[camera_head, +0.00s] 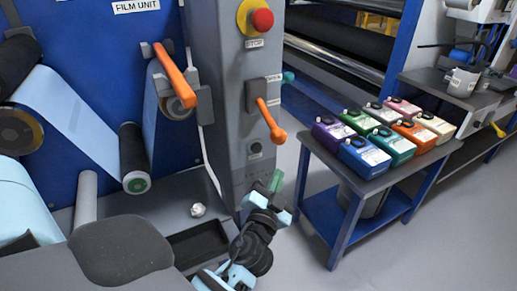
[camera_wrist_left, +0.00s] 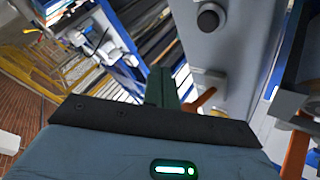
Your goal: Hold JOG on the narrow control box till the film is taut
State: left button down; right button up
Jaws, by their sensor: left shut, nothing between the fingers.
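The narrow control box (camera_head: 228,110) is a tall grey column with a red stop button (camera_head: 262,20) on a yellow plate at its top. An orange lever (camera_head: 270,122) sits midway, with a small round black button (camera_head: 255,148) below it. The black button also shows in the left wrist view (camera_wrist_left: 208,18); I cannot read a JOG label. My left gripper (camera_head: 275,182) is shut and empty, low beside the box's right side, apart from the button. Its fingers show in the wrist view (camera_wrist_left: 161,88). Light blue film (camera_head: 75,105) runs over the rollers; I cannot judge its tension. My right gripper is out of view.
A second orange lever (camera_head: 176,75) sticks out by the upper roller. A blue table (camera_head: 340,175) with several coloured ink containers stands to the right. A crumpled white piece (camera_head: 198,210) lies on the machine's ledge. Grey floor is open at the lower right.

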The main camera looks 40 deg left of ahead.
aim_at(257, 148)
pick_arm(q)
jog(key=w+a+p, duration=0.1)
jog(key=w+a, duration=0.2)
jog(key=a, duration=0.5)
jog(key=shift+w, duration=0.2)
dwell(0.6)
dwell(0.7)
dwell(0.8)
jog(key=shift+w+a, duration=0.15)
jog(key=shift+a, duration=0.25)
